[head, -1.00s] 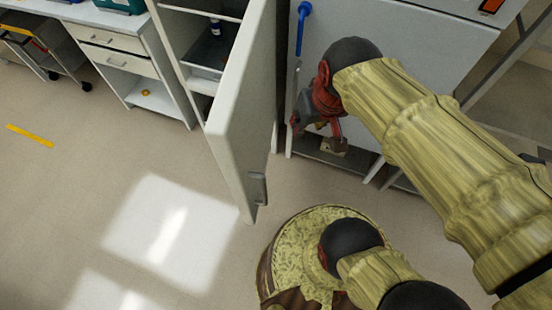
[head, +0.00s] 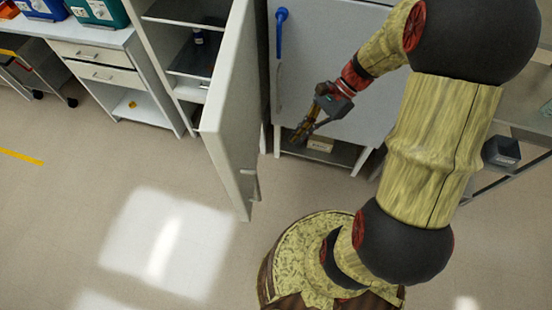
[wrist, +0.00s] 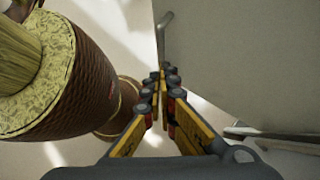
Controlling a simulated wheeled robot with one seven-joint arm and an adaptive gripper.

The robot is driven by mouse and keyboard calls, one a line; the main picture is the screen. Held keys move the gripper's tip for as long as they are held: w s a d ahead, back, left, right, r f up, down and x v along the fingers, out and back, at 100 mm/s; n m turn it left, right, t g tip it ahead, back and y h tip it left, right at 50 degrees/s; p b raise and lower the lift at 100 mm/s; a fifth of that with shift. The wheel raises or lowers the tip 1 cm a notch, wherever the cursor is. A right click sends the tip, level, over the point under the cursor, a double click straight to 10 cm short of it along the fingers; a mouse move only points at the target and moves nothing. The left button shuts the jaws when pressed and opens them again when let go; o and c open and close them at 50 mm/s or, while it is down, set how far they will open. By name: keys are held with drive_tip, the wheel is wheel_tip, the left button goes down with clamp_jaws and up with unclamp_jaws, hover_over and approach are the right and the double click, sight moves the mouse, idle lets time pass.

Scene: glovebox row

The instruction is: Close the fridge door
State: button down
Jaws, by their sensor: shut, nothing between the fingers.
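The fridge door (head: 228,110) is a pale, tall panel standing wide open in the head view, its edge towards me and its small handle (head: 249,186) low on the free edge. The open fridge (head: 187,60) shows shelves to the left of the door. My gripper (head: 298,138) is right of the door, in front of a white cabinet, and appears apart from it. In the wrist view the gripper (wrist: 168,72) is shut and empty, its fingertips together. A large pale panel, seemingly the door (wrist: 235,60), fills the right, with a grey handle (wrist: 163,30) beyond the fingertips.
A white cabinet (head: 335,75) with a blue handle (head: 281,32) stands behind my gripper, with a low shelf below holding a small box (head: 320,145). A drawer unit (head: 105,75) and a cart (head: 40,70) are at left. The floor left of the door is clear.

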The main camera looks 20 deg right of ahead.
drive_tip(key=a+r+b+x, duration=0.1)
drive_tip(key=b+x, duration=0.3)
drive_tip(key=x, duration=0.8)
drive_tip(key=shift+s+a, duration=0.2)
drive_tip(key=shift+a, duration=0.45)
drive_tip(key=shift+a+r, duration=0.1)
